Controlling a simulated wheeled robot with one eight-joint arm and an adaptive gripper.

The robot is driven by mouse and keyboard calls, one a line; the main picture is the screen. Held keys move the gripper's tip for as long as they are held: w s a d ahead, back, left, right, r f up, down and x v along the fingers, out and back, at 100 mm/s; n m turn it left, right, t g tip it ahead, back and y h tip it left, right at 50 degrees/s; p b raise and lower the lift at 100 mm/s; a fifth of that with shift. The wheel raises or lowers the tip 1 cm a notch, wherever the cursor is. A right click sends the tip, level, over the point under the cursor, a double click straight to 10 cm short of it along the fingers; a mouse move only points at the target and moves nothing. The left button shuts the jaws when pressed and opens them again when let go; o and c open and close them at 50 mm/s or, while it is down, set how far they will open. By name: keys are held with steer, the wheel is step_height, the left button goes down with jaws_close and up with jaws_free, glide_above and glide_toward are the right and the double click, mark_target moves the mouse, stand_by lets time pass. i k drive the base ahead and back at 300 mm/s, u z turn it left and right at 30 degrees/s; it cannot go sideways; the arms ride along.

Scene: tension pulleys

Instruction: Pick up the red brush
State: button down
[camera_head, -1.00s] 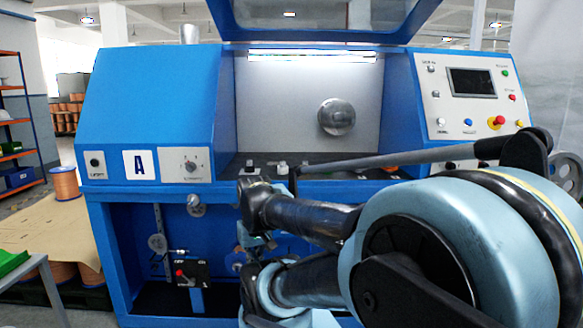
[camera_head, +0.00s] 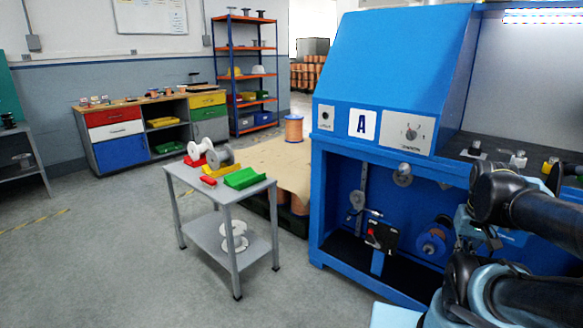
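A small red piece (camera_head: 208,180), possibly the red brush, lies near the front edge of the small grey table (camera_head: 212,204). It is too small to make out bristles or a handle. Another red item (camera_head: 195,161) sits by the white spool behind it. My arm fills the lower right, in front of the blue machine and well away from the table. Its far end, apparently with my gripper (camera_head: 470,232), is partly hidden by my arm links. I cannot make out the fingers or whether they hold anything.
The table also bears a white spool (camera_head: 200,149), a grey spool (camera_head: 220,157) and a green tray (camera_head: 245,178). The blue machine (camera_head: 395,75) stands close at right. A pallet with brown sheeting (camera_head: 275,163) is behind the table. Floor is clear left and front.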

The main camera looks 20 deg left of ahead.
mark_target(209, 181)
steer(key=u, duration=2.1)
steer(key=i, duration=1.3)
steer(key=z, duration=0.55)
steer(key=i, duration=0.45)
steer(key=z, duration=0.35)
